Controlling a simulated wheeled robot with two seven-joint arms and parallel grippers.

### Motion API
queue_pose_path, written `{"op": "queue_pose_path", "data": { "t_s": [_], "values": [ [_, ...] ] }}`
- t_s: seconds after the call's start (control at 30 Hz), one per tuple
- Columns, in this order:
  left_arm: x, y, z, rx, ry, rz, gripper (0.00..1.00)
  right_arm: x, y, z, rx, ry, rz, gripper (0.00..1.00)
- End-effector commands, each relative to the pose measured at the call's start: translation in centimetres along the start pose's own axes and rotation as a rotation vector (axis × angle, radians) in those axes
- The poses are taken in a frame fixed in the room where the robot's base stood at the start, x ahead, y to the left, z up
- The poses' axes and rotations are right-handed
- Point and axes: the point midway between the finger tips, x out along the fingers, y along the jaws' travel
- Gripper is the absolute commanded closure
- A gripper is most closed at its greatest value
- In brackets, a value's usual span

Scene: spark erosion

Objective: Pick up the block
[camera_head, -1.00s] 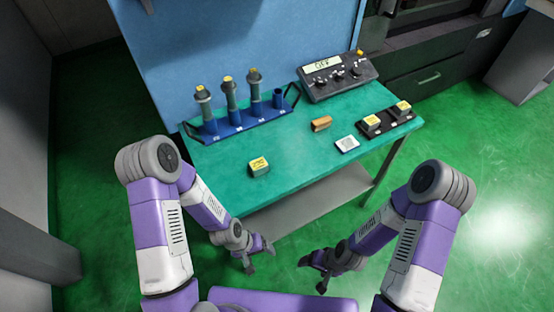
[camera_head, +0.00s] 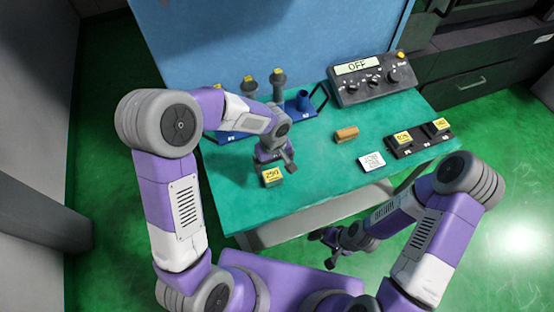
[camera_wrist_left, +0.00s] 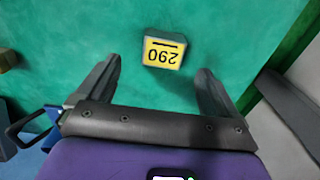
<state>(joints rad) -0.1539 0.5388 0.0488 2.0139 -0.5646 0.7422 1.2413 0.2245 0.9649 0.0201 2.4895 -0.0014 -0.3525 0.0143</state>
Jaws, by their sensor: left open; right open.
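A small dark block with a yellow top marked 290 (camera_head: 271,177) lies alone on the green table near its front left edge. In the left wrist view the block (camera_wrist_left: 163,51) sits just beyond the fingertips, roughly centred between them. My left gripper (camera_head: 272,158) is over the table, right behind and above the block. In its wrist view the left gripper (camera_wrist_left: 158,72) is open and empty. My right gripper (camera_head: 327,246) is open, low in front of the table and away from the block.
A blue rack (camera_head: 303,103) with upright tools stands at the back left. An orange-brown block (camera_head: 346,134), a white card (camera_head: 371,161) and a black tray (camera_head: 421,146) with two yellow-topped blocks are to the right. A control box (camera_head: 371,78) reading OFF stands behind.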

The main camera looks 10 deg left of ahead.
Motion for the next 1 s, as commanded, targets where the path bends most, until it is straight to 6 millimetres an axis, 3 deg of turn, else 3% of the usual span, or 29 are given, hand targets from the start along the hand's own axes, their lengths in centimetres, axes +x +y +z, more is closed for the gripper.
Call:
{"op": "queue_pose_path", "data": {
  "t_s": [0.53, 0.87, 1.0],
  "values": [
    [6.8, -0.4, -0.4, 0.0, -0.005, -0.002, 0.06, 0.6, 0.3, 0.0, 0.001, -0.002, 0.0, 0.06],
    [7.5, -0.4, -0.5, 0.001, -0.002, 0.001, 0.06, 0.6, 0.3, 0.0, 0.001, -0.001, 0.0, 0.06],
    [7.5, -0.4, -0.5, 0.001, -0.002, 0.0, 0.26, 0.6, 0.3, 0.0, 0.001, -0.001, 0.0, 0.06]
  ]
}}
